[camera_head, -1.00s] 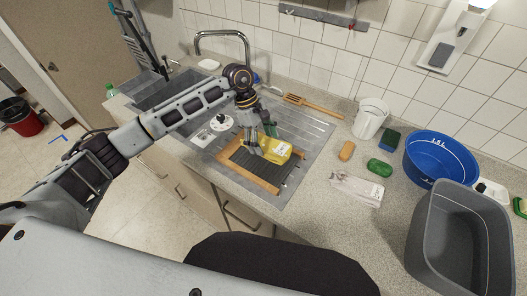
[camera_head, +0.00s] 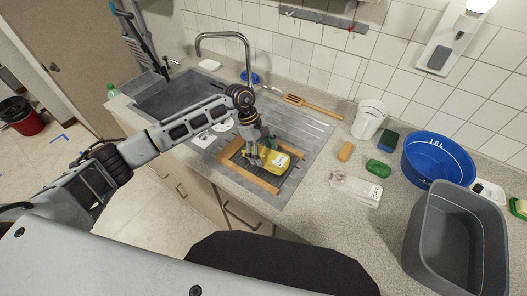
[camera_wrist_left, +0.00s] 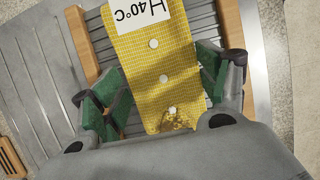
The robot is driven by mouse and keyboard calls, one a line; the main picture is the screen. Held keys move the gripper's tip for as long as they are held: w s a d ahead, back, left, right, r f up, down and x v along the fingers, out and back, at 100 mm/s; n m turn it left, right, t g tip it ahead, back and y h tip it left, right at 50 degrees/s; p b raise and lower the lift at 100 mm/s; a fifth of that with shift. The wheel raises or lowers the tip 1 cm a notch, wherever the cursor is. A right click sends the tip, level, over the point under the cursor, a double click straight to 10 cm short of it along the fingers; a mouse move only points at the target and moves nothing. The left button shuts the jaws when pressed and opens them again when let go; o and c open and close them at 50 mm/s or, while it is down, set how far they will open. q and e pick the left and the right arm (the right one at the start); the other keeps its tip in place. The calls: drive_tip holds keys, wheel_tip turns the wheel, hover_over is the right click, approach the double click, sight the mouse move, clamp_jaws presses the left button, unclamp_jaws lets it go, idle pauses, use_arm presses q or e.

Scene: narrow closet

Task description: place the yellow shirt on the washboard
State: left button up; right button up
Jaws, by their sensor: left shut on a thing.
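The yellow shirt (camera_head: 272,164) is a folded yellow bundle with a white label; in the left wrist view (camera_wrist_left: 158,70) the label reads "H 40°C" and white buttons show. It lies over the ribbed washboard with a wooden frame (camera_head: 262,184), which rests on the metal drainboard. My left gripper (camera_head: 256,161) is at the shirt's near-left end, low over the board. The contact under the shirt is hidden. My right gripper is not in view.
A sink (camera_head: 170,98) with a tap (camera_head: 222,36) lies at the back left.

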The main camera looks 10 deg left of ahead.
use_arm(q)
drive_tip(key=shift+f, duration=0.2)
drive_tip(key=shift+f, duration=0.15)
drive_tip(key=o, duration=1.1)
drive_tip(key=b+v, duration=0.2)
drive_tip(key=v, duration=0.9)
drive_tip(key=shift+b, duration=0.4)
drive_tip(key=shift+a+r, duration=0.15)
drive_tip(key=shift+r, duration=0.5)
